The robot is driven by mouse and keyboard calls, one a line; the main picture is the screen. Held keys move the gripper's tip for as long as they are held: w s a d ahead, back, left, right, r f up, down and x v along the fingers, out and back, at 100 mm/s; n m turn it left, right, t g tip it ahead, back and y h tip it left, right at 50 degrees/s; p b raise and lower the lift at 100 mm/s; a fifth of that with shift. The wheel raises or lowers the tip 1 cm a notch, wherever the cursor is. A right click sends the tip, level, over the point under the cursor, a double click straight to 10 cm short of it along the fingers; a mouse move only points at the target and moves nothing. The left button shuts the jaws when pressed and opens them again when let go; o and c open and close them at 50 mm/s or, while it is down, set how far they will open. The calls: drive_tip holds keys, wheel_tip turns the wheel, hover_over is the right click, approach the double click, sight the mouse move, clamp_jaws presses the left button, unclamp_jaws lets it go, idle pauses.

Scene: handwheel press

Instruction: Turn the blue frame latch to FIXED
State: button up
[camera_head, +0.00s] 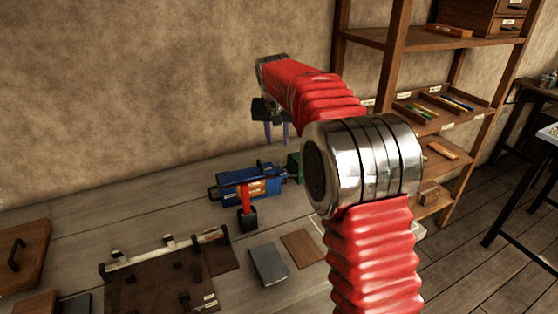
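The blue frame (240,192) lies on the workbench near the wall, left of my arm. Orange-brown patches show on its side, with pale lettering too small to read surely. A red lever (246,196) on its front hangs down and ends in a black block (247,218). I cannot tell for sure whether this lever is the latch, or which setting it is at. My gripper (277,134) is above and behind the frame, pointing down. Its two thin fingers are apart with nothing between them, and it touches nothing.
A green part (294,166) is at the frame's right end, partly hidden by my arm. A dark board with a rail (150,280), a grey plate (268,264) and a brown plate (302,247) lie in front. Wooden shelves (440,45) stand at the right.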

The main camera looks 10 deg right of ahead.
sight(279, 162)
drive_tip(key=x, duration=1.3)
drive_tip(key=shift+s, duration=0.1)
drive_tip(key=shift+r, duration=0.1)
clamp_jaws()
